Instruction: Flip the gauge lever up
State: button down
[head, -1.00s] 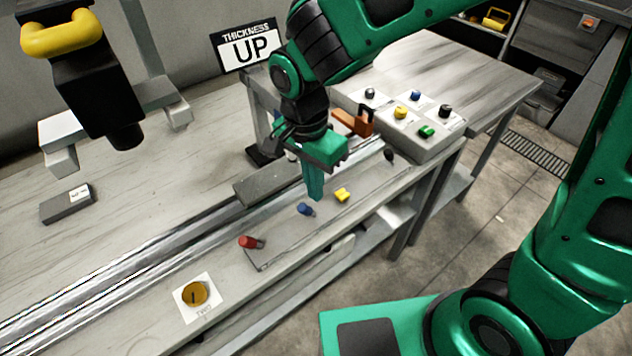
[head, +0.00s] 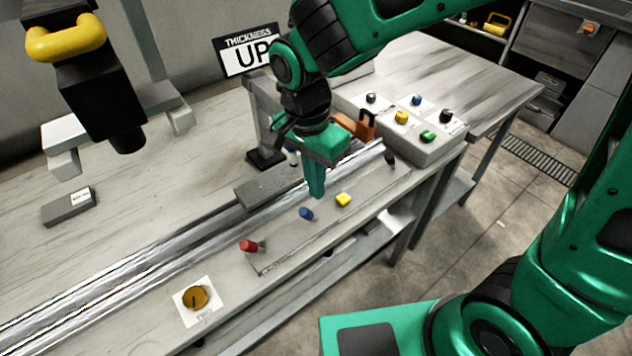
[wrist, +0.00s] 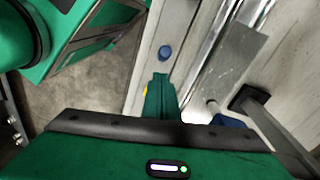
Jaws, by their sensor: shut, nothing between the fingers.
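Small coloured levers or knobs sit along a grey strip at the bench's front: red (head: 249,246), blue (head: 306,213), yellow (head: 343,199) and dark (head: 390,160). I cannot tell which is the gauge lever. My gripper (head: 316,193) is shut and empty, pointing down above the strip, behind the blue and yellow ones. In the wrist view the blue knob (wrist: 165,52) lies just beyond my fingertips (wrist: 160,78); the yellow one (wrist: 146,90) is mostly hidden by the fingers.
Metal rails (head: 150,270) run along the bench beside the strip. A grey control box (head: 425,145) with several coloured knobs stands at the right. A brass dial (head: 195,298) on a white label is at the front left. An orange-brown bracket (head: 355,127) stands behind my gripper.

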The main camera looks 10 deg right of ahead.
notch_tip(320, 180, up, 9)
jog(key=a, duration=0.2)
jog(key=shift+s+a, duration=0.25)
jog(key=shift+s, duration=0.15)
jog(key=d+n, duration=0.1)
jog(key=d, duration=2.2)
jog(key=s+d+f+n+y, duration=0.1)
jog(key=s+d+f, duration=0.3)
jog(key=s+d, duration=0.8)
jog(key=shift+s+d+f+n, duration=0.2)
jog(key=shift+s+d+n, duration=0.15)
jog(key=shift+d+n, duration=0.6)
jog(key=shift+d, duration=0.1)
